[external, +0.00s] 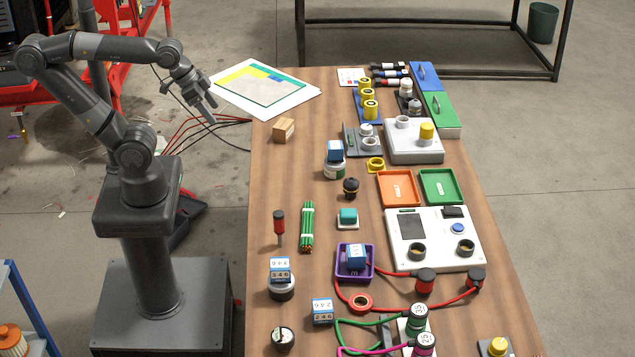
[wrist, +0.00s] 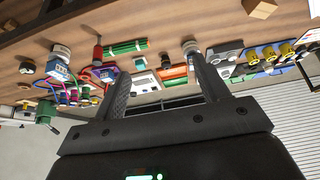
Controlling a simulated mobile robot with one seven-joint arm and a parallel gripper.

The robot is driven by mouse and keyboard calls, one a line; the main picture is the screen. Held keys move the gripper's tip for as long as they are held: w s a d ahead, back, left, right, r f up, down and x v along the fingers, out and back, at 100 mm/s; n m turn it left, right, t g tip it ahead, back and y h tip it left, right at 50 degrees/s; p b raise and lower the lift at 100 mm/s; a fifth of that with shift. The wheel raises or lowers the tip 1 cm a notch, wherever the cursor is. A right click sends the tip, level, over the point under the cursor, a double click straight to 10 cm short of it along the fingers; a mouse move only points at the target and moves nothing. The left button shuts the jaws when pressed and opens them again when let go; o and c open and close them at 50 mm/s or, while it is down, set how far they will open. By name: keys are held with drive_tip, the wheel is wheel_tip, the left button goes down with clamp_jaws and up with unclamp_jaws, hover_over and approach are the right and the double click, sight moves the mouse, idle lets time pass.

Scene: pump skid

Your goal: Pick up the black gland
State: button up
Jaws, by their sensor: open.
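A small round black piece with a brass-coloured band, which looks like the black gland (external: 351,188), sits on the wooden table, left of the orange tray and above the teal block. I cannot pick it out for sure in the wrist view, where things are small and upside down. My gripper (external: 211,113) is open and empty, raised beyond the table's left edge, well apart from the gland. In the wrist view my gripper (wrist: 163,88) shows both fingers spread, with nothing between them.
Near the gland are a white jar with a blue cube (external: 334,152), a yellow ring (external: 376,164), a teal block (external: 348,217) and a green bundle (external: 307,227). A wooden block (external: 284,130) stands near the left edge. The table (external: 295,180) is bare between that block and the bundle.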

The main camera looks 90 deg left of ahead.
drive_tip(key=shift+w, duration=0.1)
idle(0.4)
drive_tip(key=m+g, duration=0.2)
drive_tip(key=g, duration=0.4)
hover_over(352, 180)
wheel_tip(352, 180, down, 17)
drive_tip(key=shift+f, duration=0.2)
wheel_tip(352, 180, down, 5)
drive_tip(key=shift+r, duration=0.2)
drive_tip(key=shift+a+f, duration=0.1)
drive_tip(key=shift+f, duration=3.05)
